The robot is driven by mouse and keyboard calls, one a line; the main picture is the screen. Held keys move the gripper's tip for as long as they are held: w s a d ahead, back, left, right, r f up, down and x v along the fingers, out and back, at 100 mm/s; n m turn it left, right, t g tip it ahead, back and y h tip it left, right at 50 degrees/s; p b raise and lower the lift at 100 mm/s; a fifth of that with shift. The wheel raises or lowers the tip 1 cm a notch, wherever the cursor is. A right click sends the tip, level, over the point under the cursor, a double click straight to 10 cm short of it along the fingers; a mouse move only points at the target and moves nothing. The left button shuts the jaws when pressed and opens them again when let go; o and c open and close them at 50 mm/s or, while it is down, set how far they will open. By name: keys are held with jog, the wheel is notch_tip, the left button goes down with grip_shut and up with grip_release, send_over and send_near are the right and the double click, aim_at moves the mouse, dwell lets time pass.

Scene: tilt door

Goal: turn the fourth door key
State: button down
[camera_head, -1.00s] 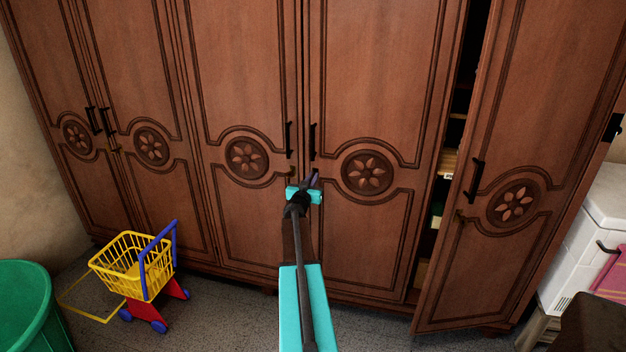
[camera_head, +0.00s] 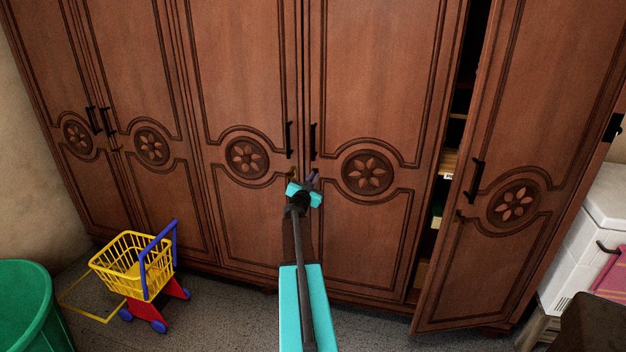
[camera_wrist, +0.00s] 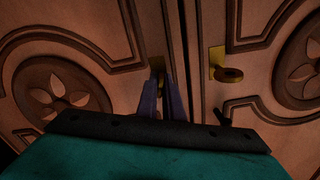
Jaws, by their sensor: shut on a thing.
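The fourth door (camera_head: 385,80) is a closed brown wood panel with a carved flower, right of the middle gap. My gripper (camera_head: 313,179) is at its left edge, below the black handle. In the wrist view, which appears turned over, my gripper (camera_wrist: 164,92) has its two fingers shut on the brass key (camera_wrist: 157,70) of the fourth door. The fingers hide most of that key, so its angle cannot be told. The neighbouring third door (camera_head: 240,70) is closed. Its brass key (camera_wrist: 228,74) stands free in its plate, across the gap from my fingers.
The rightmost door (camera_head: 545,120) hangs ajar, showing shelves. A yellow toy cart (camera_head: 132,262) stands on the floor at left, near a green bin (camera_head: 25,300). A white cabinet (camera_head: 580,240) is at the right. The handles (camera_head: 313,140) sit close above my gripper.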

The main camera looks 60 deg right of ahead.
jog(key=m, duration=0.3)
jog(key=shift+f+m+b, duration=0.1)
jog(key=shift+m+b, duration=0.3)
jog(key=m+b, duration=0.1)
jog(key=m, duration=0.2)
jog(key=shift+m, duration=0.3)
jog(key=m+b, duration=0.2)
jog(key=m, duration=0.1)
jog(key=shift+m, duration=0.4)
jog(key=shift+m+b, duration=0.7)
jog(key=shift+m, duration=0.8)
jog(key=c, duration=1.9)
grip_release()
jog(key=shift+a, duration=0.1)
